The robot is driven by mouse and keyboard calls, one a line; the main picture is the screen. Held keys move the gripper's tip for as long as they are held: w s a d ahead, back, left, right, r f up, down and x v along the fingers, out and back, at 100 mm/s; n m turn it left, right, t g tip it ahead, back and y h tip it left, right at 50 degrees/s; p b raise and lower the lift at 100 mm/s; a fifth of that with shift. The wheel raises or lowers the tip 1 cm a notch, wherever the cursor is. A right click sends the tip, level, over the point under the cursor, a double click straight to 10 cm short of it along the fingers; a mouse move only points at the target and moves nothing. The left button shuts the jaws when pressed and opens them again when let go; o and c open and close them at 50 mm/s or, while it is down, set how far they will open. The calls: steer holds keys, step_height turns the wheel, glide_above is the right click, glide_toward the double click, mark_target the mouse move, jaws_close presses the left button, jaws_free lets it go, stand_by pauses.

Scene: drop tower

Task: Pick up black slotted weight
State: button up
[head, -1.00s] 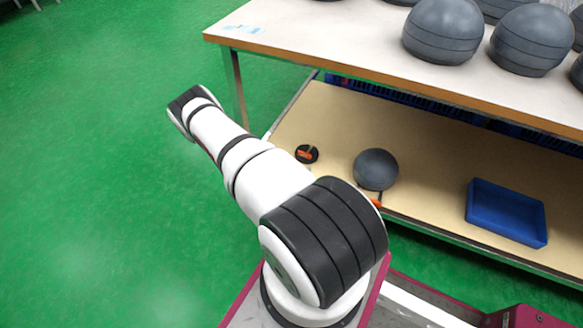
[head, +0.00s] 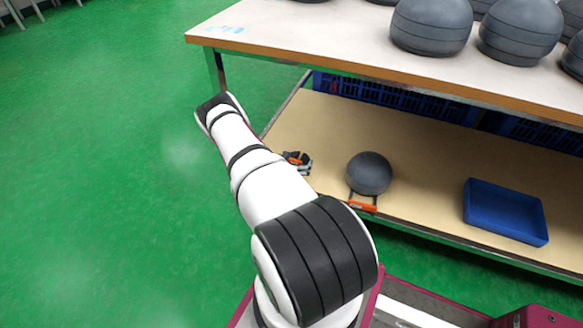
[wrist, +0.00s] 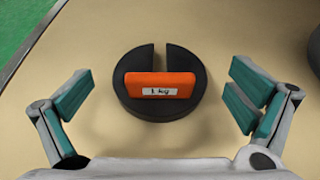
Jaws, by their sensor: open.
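The black slotted weight (wrist: 160,112) lies flat on the lower shelf, centred in the wrist view. It is a dark disc with a slot toward the top of the picture and an orange block labelled "1 kg" on it. In the head view the weight (head: 294,157) is partly hidden by my gripper (head: 304,163). In the wrist view my gripper (wrist: 162,95) is open, with one teal-padded finger on each side of the weight. Both fingers appear clear of the disc, with nothing held.
A dark grey ball (head: 369,173) and an orange-handled item (head: 362,207) are right of the weight. A blue tray (head: 505,212) sits farther right. The upper tabletop (head: 330,45), bearing several grey balls, overhangs the lower shelf (head: 425,185).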

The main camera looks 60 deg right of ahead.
steer(key=shift+d, duration=0.25)
